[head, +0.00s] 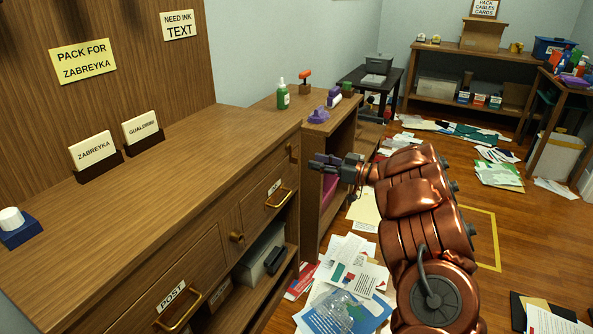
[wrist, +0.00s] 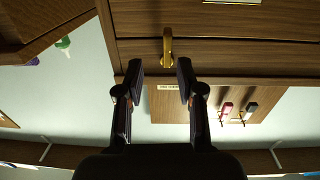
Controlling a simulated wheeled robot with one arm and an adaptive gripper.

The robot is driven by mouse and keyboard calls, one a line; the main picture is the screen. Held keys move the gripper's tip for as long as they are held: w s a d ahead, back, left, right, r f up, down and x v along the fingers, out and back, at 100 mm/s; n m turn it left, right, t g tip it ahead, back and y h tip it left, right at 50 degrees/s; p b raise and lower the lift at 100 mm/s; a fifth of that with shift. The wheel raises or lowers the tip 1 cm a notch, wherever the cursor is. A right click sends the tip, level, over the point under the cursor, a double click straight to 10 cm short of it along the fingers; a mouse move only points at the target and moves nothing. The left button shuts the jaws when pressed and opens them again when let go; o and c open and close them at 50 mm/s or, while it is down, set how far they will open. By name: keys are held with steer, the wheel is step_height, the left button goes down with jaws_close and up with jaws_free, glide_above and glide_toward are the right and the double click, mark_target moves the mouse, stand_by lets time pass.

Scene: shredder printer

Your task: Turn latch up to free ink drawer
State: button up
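The drawer labelled INK (head: 268,205) is in the front of the wooden cabinet, closed, with a brass handle (head: 280,197). A small brass piece (head: 291,153), which looks like the latch, is on the cabinet front above it, near the right end. In the wrist view a brass latch (wrist: 168,47) lies just beyond my fingertips, roughly in line with the gap between them. My gripper (head: 318,162) is to the right of the cabinet front, pointing left at it. In the wrist view my gripper (wrist: 158,80) is open and empty. The fingers appear apart from the latch.
A low shelf (head: 330,170) stands close behind my gripper. Papers (head: 350,270) litter the floor. The cabinet top (head: 190,165) is mostly clear.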

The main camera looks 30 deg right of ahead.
mark_target(296, 159)
steer(key=shift+y, duration=0.3)
steer(key=shift+a+f+b+x, duration=0.15)
steer(key=shift+b+x, duration=0.15)
steer(key=shift+x, duration=0.95)
steer(key=shift+a+f+b+x, duration=0.1)
steer(key=shift+b+x, duration=0.25)
steer(key=shift+x, duration=0.9)
steer(key=shift+a+f+b+x, duration=0.15)
steer(key=shift+b+x, duration=0.15)
steer(key=shift+x, duration=0.95)
steer(key=shift+s, duration=0.2)
jaws_close()
steer(key=shift+d, duration=0.1)
